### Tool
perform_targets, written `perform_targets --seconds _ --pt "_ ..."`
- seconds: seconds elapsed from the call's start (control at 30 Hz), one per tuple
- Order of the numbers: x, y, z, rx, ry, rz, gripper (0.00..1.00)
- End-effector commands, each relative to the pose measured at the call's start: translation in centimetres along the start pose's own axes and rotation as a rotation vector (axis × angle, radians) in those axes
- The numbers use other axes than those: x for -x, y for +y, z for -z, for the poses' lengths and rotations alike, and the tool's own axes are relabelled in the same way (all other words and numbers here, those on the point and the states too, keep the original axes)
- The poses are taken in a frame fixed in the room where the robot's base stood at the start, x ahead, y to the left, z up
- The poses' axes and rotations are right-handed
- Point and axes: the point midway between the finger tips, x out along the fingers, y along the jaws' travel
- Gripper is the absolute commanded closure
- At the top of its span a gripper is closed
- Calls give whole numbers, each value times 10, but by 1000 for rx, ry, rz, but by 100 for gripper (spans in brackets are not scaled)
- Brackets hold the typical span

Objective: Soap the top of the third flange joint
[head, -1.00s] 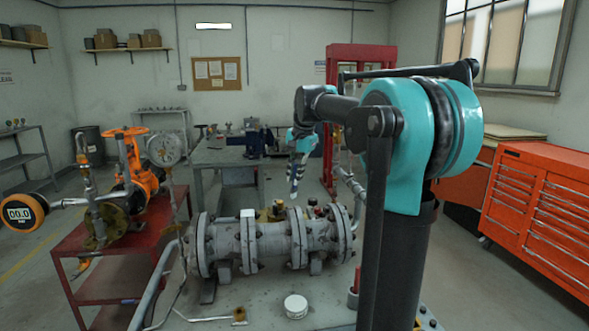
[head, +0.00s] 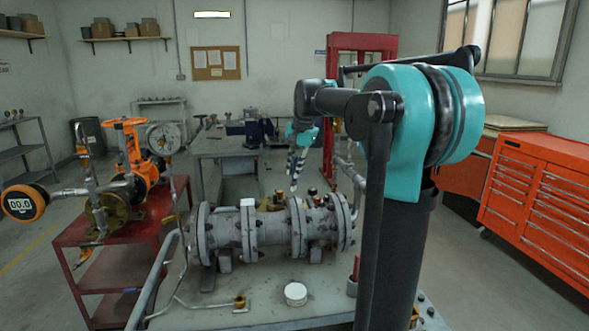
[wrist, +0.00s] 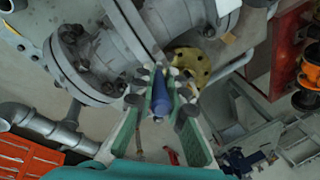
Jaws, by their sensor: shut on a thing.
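The grey flanged pipe assembly (head: 270,233) lies across the bench, with several bolted flange joints along it. Counting from the left, the third flange joint (head: 298,232) is right of the middle. My gripper (head: 297,165) is above this joint in the head view, with its tip end close over the flange top. I cannot tell whether anything touches. In the wrist view my gripper (wrist: 160,98) is shut on a blue cylindrical object (wrist: 160,100). Its far end is hard to make out. A large bolted flange (wrist: 85,55) shows beyond the fingers.
A white round pot (head: 295,294) stands on the bench (head: 265,312) in front of the pipe. A brass fitting (head: 240,302) lies to its left. A brass part (wrist: 192,62) is near the fingers in the wrist view. A red cart (head: 110,255) is left.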

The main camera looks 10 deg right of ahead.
Motion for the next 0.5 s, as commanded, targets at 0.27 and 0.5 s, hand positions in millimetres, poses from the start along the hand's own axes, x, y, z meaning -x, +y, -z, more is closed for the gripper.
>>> perform_targets --seconds 0.27,0.5 --pt "-5 1 0 0 0 0 100" --pt "-9 2 0 0 0 0 100"
